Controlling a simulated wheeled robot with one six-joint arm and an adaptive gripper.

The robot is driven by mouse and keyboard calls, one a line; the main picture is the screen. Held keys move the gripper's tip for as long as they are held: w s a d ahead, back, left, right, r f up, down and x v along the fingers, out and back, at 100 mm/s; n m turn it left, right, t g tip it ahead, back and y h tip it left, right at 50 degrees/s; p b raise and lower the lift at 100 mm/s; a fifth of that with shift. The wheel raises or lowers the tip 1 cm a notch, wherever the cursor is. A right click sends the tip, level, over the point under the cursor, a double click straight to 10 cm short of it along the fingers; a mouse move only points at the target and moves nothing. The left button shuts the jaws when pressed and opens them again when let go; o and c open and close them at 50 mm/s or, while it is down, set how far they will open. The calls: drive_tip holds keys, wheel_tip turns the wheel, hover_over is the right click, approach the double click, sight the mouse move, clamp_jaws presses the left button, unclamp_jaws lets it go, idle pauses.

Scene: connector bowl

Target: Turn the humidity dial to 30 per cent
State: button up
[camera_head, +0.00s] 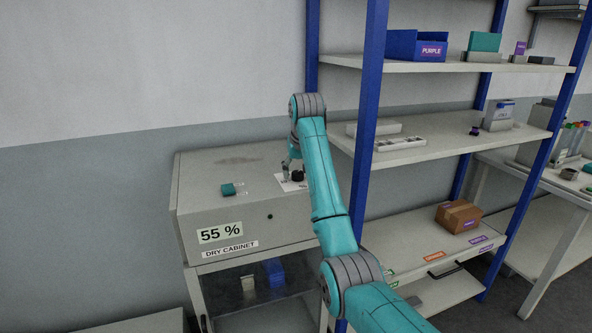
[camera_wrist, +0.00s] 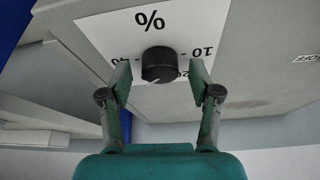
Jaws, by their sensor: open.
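The humidity dial is a black round knob (camera_wrist: 158,64) on a white scale plate (camera_wrist: 105,35) with a % sign and printed numbers, partly hidden by the knob and fingers. A pale pointer mark shows on the knob's near lower edge; its exact reading cannot be told. In the head view the dark knob (camera_head: 298,176) sits on top of the dry cabinet (camera_head: 230,168). The cabinet's front display (camera_head: 220,233) reads 55 %. My gripper (camera_wrist: 160,77) is open, one finger either side of the knob, with gaps visible. It also shows in the head view (camera_head: 291,164).
A blue-post shelf (camera_head: 368,120) stands close on the right, beside my arm. The cabinet top left of the dial is mostly clear.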

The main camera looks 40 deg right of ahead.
drive_tip(key=c, duration=1.1)
drive_tip(key=shift+d+n+t+y, duration=0.15)
drive_tip(key=shift+n+y, duration=0.3)
drive_tip(key=shift+n, duration=0.7)
drive_tip(key=shift+a+n+t+y, duration=0.15)
drive_tip(key=shift+n+y, duration=0.3)
drive_tip(key=shift+n, duration=0.7)
drive_tip(key=shift+c, duration=0.2)
drive_tip(key=shift+d, duration=0.1)
drive_tip(key=o, duration=1.1)
drive_tip(key=shift+o, duration=0.2)
